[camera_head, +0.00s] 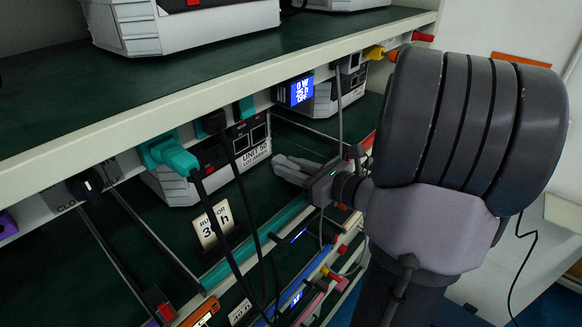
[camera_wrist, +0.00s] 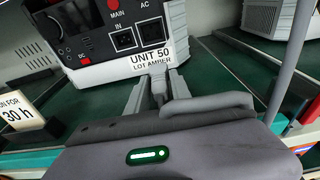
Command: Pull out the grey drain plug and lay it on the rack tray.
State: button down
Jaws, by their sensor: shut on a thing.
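My gripper (camera_head: 292,168) is low over the middle shelf, in front of the white and dark UNIT 50 box (camera_head: 243,140). In the wrist view its two grey fingers (camera_wrist: 156,88) are shut on a small grey piece, the grey drain plug (camera_wrist: 158,78), just below the box's label. A thick grey lead (camera_wrist: 210,103) bends away from it to the right over the gripper body. The plug looks clear of the sockets on the box (camera_wrist: 125,39). The rack tray, a dark green shelf surface (camera_head: 265,187), lies beneath.
A teal plug (camera_head: 168,155) and black cables hang from the front rail at left. A "30 h" card (camera_head: 212,225) stands on the tray. A grey cable (camera_head: 338,105) hangs beside my gripper. A further unit (camera_head: 325,98) stands behind; the shelf between has free room.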

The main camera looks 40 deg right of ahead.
jog(key=shift+f, duration=0.3)
jog(key=c, duration=1)
grip_release()
jog(key=shift+c, duration=0.2)
jog(key=s+d+r+p, duration=0.1)
jog(key=s+r, duration=0.1)
jog(key=s, duration=1.5)
jog(key=shift+d+r, duration=0.15)
jog(key=shift+r, duration=0.2)
jog(key=shift+s, duration=0.1)
